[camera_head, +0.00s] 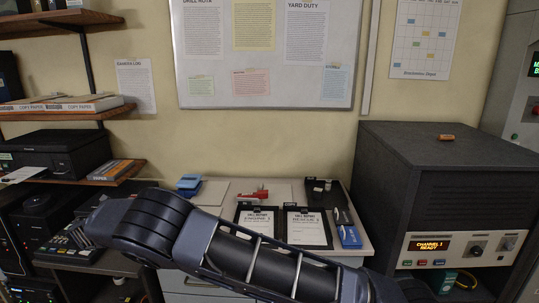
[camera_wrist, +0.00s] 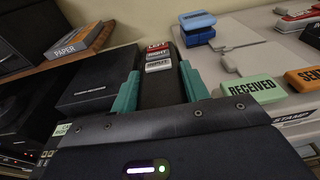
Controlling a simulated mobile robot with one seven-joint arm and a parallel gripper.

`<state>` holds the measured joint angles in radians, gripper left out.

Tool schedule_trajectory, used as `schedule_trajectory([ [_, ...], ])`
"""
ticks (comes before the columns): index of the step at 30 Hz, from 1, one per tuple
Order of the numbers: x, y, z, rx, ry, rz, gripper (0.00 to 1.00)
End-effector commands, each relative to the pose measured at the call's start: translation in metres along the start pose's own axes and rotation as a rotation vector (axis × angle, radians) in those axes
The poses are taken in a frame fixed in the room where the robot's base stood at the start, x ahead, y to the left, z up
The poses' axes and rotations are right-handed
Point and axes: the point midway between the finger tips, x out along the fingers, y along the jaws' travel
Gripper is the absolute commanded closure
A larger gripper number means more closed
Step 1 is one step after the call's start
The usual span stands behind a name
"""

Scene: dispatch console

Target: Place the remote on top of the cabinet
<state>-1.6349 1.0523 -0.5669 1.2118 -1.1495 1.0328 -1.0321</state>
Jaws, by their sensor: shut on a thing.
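My gripper (camera_wrist: 158,88) shows in the wrist view with its teal fingers shut on a dark, narrow remote (camera_wrist: 158,48). The remote carries pale and red keys marked LEFT, RIGHT and INPUT and points away from the wrist. In the head view I see my arm, but cannot make out my gripper or the remote. Two pieces could be the cabinet: the white drawer unit (camera_head: 358,240) in the middle, its top partly covered, and the dark grey box-shaped housing (camera_head: 440,190) at the right, its top nearly bare.
A small orange block (camera_head: 446,137) lies on the grey housing. A green RECEIVED stamp (camera_wrist: 252,89) is right of my gripper. Wooden shelves (camera_head: 125,172) stick out at left.

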Motion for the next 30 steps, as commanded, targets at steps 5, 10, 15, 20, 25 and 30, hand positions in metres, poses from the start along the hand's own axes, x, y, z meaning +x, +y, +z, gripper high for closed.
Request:
schedule_trajectory([
  [5, 0.072, -0.042, 0.02, 0.004, -0.003, -0.042, 0.84],
  [10, 0.136, -0.091, 0.027, 0.006, -0.003, -0.072, 0.84],
  [15, 0.194, -0.148, 0.034, 0.01, -0.003, -0.099, 0.84],
  [20, 0.244, -0.206, 0.042, 0.012, -0.005, -0.12, 0.84],
  [25, 0.291, -0.272, 0.054, 0.015, -0.006, -0.14, 0.84],
  [30, 0.331, -0.342, 0.068, 0.018, -0.006, -0.155, 0.84],
])
